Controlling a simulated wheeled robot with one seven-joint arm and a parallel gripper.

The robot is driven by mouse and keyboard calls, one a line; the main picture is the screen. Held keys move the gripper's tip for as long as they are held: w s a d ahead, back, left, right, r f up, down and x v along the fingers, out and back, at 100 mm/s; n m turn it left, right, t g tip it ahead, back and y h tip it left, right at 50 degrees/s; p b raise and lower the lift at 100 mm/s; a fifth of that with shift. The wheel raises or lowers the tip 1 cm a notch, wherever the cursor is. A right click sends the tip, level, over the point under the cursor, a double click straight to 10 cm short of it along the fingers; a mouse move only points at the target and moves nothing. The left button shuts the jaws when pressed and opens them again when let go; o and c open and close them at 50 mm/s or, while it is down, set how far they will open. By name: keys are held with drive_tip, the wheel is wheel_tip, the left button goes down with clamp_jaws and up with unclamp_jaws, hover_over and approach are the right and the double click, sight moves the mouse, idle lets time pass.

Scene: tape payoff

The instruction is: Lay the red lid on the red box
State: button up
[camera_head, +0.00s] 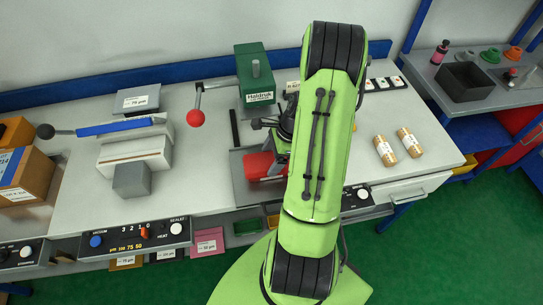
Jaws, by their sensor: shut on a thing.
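A red piece (260,166) shows just left of my arm, over a grey plate (240,190) on the bench. I cannot tell lid from box in it, as my arm covers its right side. My gripper (284,143) is at the end of my green arm, close by the red piece. Its fingers are mostly hidden behind the arm. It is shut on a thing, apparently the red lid. Whether the lid touches the box cannot be seen.
A green press (254,75) with a red-knobbed lever (195,118) stands behind. A sealer with a blue bar (115,127) and grey block (131,179) is at left. Two tan rolls (384,150) lie right of my arm. The bench between sealer and plate is clear.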

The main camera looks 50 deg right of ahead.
drive_tip(key=shift+f, duration=0.3)
drive_tip(key=o, duration=0.9)
drive_tip(key=p+v, duration=0.2)
drive_tip(key=v, duration=1.3)
drive_tip(key=shift+s+d+r+p, duration=0.15)
drive_tip(key=shift+d+r+p, duration=0.05)
drive_tip(key=shift+r+p, duration=0.15)
